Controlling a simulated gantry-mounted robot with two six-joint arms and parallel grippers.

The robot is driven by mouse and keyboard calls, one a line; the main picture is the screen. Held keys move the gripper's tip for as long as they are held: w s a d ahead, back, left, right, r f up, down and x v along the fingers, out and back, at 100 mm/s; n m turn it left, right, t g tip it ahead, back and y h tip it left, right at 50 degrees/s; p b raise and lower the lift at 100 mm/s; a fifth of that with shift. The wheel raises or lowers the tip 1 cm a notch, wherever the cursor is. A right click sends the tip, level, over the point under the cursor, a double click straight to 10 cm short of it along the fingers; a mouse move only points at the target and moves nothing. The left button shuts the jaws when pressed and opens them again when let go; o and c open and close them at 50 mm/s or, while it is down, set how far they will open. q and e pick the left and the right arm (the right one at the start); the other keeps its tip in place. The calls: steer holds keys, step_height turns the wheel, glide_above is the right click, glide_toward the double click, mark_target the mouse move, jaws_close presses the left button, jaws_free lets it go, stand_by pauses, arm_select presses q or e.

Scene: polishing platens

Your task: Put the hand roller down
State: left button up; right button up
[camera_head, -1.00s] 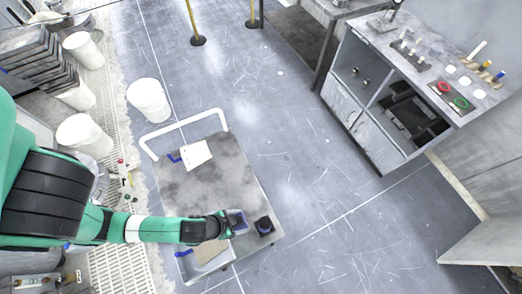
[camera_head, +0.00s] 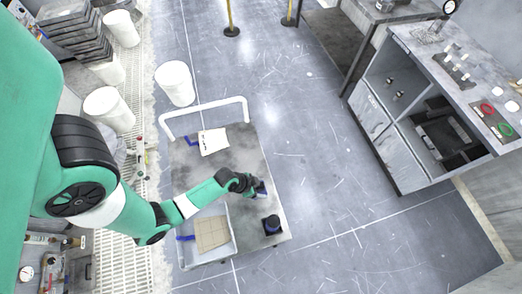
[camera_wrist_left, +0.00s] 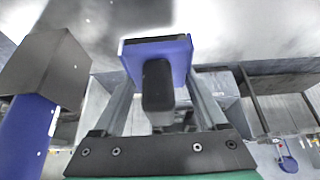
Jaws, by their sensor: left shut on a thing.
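My left gripper (camera_head: 254,188) is over the right side of the grey cart top (camera_head: 248,158) in the head view. It is shut on the hand roller (camera_head: 262,189), of which a small blue part shows there. In the left wrist view the held hand roller (camera_wrist_left: 158,50) is a blue block with a black grip between my two fingers. It is close to the grey cart surface; I cannot tell whether it touches. My right gripper is not in view.
A black and blue block (camera_head: 272,225) stands at the cart's front right, near my gripper. A white tray (camera_head: 205,255) with a tan pad (camera_head: 212,233) is at the front left. A pale sheet (camera_head: 213,141) lies at the back. The cart's middle is clear.

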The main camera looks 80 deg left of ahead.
mark_target(261, 189)
arm_select(q)
steer(key=shift+w+a+f, duration=0.1)
steer(key=shift+a+f, duration=0.05)
steer(key=shift+f, duration=0.1)
steer(key=f, duration=0.1)
steer(key=f+b, duration=0.1)
steer(key=shift+w+a+f, duration=0.15)
steer(key=shift+a+f, duration=0.05)
steer(key=shift+f, duration=0.45)
